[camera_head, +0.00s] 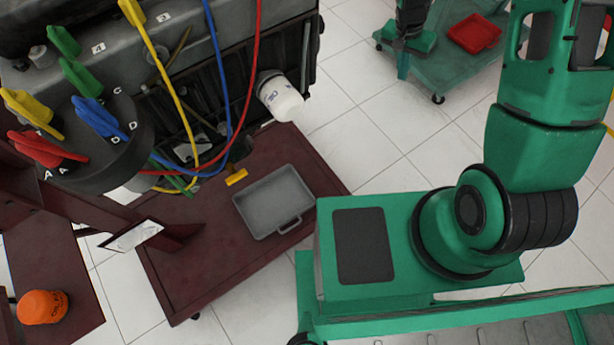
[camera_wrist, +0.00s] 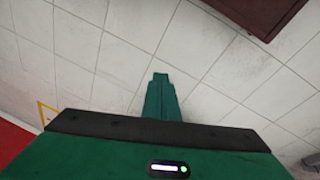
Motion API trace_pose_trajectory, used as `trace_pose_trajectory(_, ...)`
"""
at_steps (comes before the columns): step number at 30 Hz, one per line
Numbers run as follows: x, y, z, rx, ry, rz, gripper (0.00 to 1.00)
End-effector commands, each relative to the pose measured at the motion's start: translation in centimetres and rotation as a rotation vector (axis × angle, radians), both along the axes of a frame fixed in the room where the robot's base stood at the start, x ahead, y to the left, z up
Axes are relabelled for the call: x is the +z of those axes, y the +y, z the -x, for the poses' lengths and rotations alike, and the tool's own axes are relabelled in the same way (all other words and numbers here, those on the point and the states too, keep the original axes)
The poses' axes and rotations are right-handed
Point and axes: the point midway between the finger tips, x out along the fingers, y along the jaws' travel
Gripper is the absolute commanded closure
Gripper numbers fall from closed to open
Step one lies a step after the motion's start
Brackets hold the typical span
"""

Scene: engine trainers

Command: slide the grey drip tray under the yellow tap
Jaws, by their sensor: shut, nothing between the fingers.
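The grey drip tray (camera_head: 273,205) lies flat on the dark red trolley deck, with its handle (camera_head: 290,226) on the near side. The yellow tap (camera_head: 236,177) is just off the tray's upper left corner in the head view. The tray appears beside the tap rather than beneath it. My gripper (camera_head: 403,72) is up and to the right of the tray, well apart from it. Its green fingers also show in the wrist view (camera_wrist: 161,78), closed together and empty over white floor tiles. Neither tray nor tap shows in the wrist view.
The engine (camera_head: 170,80) overhangs the deck, with hoses and a white filter (camera_head: 281,98) near the tray. A green cart with a red tray (camera_head: 474,33) stands at the upper right. An orange object (camera_head: 42,307) is at lower left.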

Motion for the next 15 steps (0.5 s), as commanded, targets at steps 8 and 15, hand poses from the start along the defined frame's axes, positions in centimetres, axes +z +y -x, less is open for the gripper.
trace_pose_trajectory(8,-11.2,6.7,-1.8,-0.038,-0.015,-0.036,1.00)
trace_pose_trajectory(15,-20.9,12.7,-0.7,-0.093,-0.025,-0.083,1.00)
